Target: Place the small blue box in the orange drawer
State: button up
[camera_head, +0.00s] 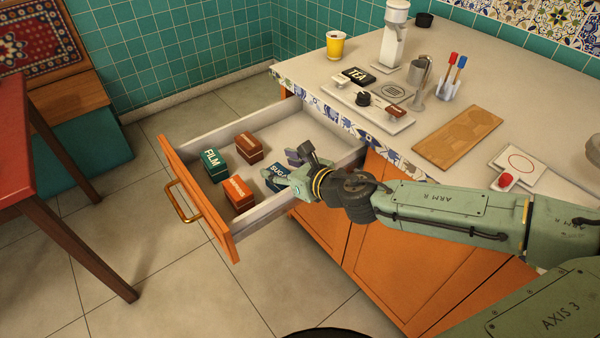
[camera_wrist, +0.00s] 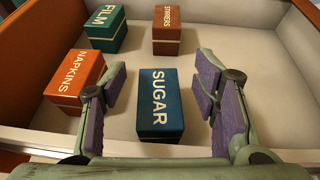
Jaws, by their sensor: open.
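The small blue box (camera_wrist: 160,105), lettered SUGAR, sits on the floor of the open orange drawer (camera_head: 193,205). It also shows in the head view (camera_head: 277,173), partly hidden by my gripper. My gripper (camera_wrist: 160,82) is open, with its purple-padded fingers on either side of the blue box and a gap on each side. In the head view my gripper (camera_head: 299,158) is over the drawer's near right part. Inside the drawer are also a green FILM box (camera_head: 215,163), an orange NAPKINS box (camera_head: 239,192) and a brown box lettered STIRRERS (camera_head: 249,147).
A red table (camera_head: 16,140) stands at left. The drawer's far right floor is clear.

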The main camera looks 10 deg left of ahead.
jog(key=b+v, duration=0.1)
jog(key=v, duration=0.7)
jog(key=shift+s, duration=0.1)
